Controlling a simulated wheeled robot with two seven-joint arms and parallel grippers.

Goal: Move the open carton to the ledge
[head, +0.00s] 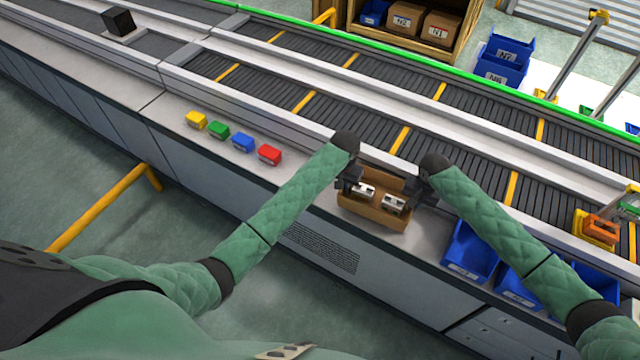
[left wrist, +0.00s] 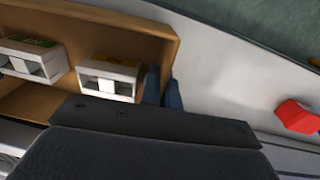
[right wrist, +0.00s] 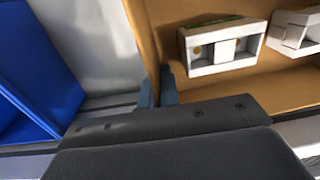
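The open brown carton (head: 372,213) is at the grey ledge (head: 318,188) in front of the conveyor, with two white boxes (head: 393,204) inside. Whether its base touches the ledge or is raised cannot be told. My left gripper (head: 352,184) is at the carton's left end; in the left wrist view its blue fingers (left wrist: 162,90) stand close on both sides of the carton wall (left wrist: 165,45). My right gripper (head: 412,194) is at the right end; in the right wrist view its fingers (right wrist: 156,90) pinch the opposite wall (right wrist: 143,40). Both look shut on the carton.
Blue bins (head: 469,251) sit close right of the carton. The conveyor (head: 370,129) runs behind.

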